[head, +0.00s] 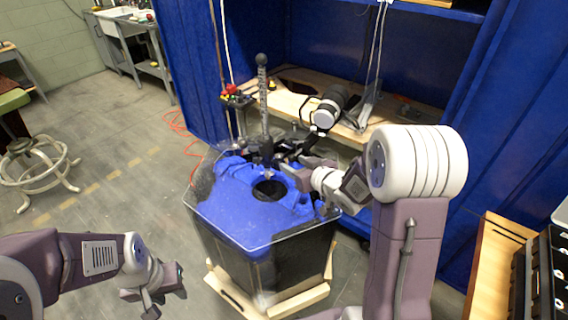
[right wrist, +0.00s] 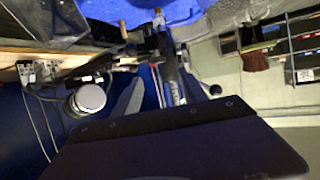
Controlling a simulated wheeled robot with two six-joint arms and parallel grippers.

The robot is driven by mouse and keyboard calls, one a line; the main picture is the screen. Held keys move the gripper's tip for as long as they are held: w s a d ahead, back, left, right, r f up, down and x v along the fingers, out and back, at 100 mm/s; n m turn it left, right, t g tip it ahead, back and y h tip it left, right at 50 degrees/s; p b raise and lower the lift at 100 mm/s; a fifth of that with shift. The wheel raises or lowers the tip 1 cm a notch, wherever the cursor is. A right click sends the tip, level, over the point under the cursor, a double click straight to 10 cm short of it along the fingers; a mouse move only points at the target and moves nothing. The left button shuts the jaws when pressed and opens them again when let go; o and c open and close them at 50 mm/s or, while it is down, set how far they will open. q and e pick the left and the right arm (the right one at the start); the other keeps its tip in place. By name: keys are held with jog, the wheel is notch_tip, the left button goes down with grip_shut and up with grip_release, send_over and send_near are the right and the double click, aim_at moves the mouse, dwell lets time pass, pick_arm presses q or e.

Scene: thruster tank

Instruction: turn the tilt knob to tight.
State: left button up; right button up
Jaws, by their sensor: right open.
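The tank (head: 235,222) is a clear-walled polygonal vessel with blue water-like contents, on a wooden base. An upright scaled post (head: 263,100) with a dark ball on top rises at its back edge. Dark clamp hardware (head: 266,150) sits at the post's foot; the post and hardware also show in the right wrist view (right wrist: 172,78). I cannot pick out the tilt knob; it is too small or hidden. My right gripper (head: 287,164) is open beside the clamp hardware, its fingertips partly lost against dark parts. My left gripper (head: 150,300) hangs low left, away from the tank; its jaw opening is unclear.
A wooden bench (head: 290,105) stands behind the tank with a black-and-white cylinder (head: 331,106) on it. Blue curtains (head: 180,60) flank the bench. A white stool frame (head: 38,165) stands left.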

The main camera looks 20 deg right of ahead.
aim_at(279, 156)
jog(key=b+x, duration=0.1)
jog(key=x, duration=0.7)
jog(key=shift+d+f, duration=0.2)
jog(key=shift+w, duration=0.25)
